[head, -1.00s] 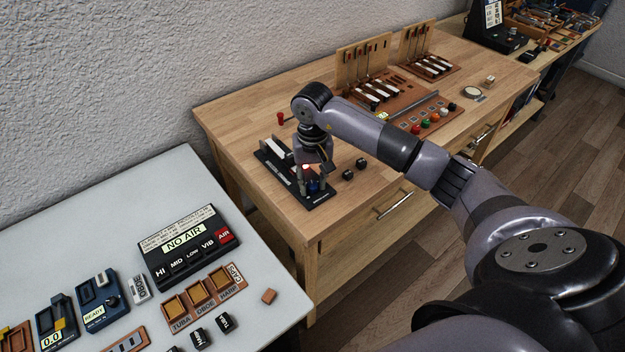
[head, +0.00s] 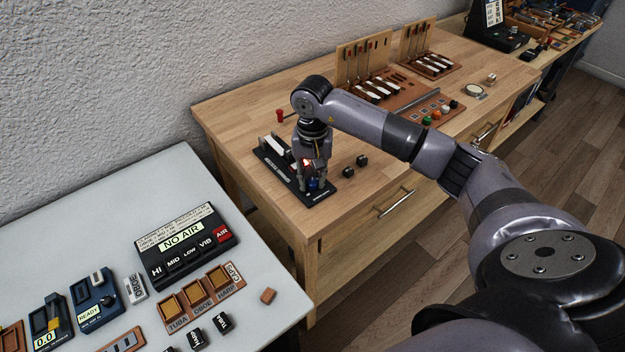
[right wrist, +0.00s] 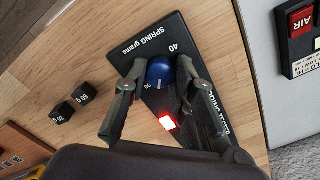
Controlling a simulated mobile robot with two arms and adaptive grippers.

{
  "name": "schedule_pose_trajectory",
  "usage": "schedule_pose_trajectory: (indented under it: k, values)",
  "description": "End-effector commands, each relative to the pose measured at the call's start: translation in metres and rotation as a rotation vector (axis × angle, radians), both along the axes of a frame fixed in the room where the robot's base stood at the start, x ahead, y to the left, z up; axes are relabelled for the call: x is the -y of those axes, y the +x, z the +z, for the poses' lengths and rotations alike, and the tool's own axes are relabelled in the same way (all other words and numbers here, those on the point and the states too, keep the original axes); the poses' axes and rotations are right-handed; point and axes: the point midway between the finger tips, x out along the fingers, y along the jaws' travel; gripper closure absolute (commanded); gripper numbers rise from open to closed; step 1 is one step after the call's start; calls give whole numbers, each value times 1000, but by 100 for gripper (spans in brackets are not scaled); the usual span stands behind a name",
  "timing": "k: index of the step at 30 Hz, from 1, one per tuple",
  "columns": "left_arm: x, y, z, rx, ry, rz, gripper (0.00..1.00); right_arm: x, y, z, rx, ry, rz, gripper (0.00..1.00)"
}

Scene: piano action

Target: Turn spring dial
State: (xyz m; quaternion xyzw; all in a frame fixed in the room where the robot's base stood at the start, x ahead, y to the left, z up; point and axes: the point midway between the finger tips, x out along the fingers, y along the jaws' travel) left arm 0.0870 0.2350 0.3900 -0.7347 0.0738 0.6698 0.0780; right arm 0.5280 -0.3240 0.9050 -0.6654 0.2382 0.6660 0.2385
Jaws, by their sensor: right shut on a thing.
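The spring dial (right wrist: 159,73) is a round blue knob with a white mark, on a black base (right wrist: 151,37) lettered "SPRING grams" and "40". In the head view the dial (head: 314,184) shows small at the near end of that base on the wooden bench. My right gripper (right wrist: 160,68) points down over it, with one finger on each side of the knob, shut on it. The fingers hide part of the base and its lettering. A red light (right wrist: 167,122) glows close to the dial. My left gripper is not in view.
Two small black blocks (head: 355,168) lie on the bench right of the base. A red-topped peg (head: 281,116) stands behind it. Key racks (head: 372,88) stand farther back. A grey table (head: 150,185) with a "NO AIR" panel (head: 186,243) is at the left.

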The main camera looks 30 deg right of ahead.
Motion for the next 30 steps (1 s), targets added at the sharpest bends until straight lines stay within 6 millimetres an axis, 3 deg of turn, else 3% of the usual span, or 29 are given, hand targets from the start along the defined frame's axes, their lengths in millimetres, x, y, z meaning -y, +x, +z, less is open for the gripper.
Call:
schedule_pose_trajectory:
  k: [6, 7, 16, 25, 30]
  values:
    - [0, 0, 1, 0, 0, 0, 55, 0, 0, 0, 1, -1, 0, 100]
    - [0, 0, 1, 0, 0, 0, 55, 0, 0, 0, 2, -1, 0, 75]
    - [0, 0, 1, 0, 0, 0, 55, 0, 0, 0, 1, -1, 1, 55]
    - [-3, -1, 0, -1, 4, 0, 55, 0, 0, 1, 1, -1, 2, 55]
    - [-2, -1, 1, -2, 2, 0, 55, 0, 1, 19, 4, -2, 2, 55]
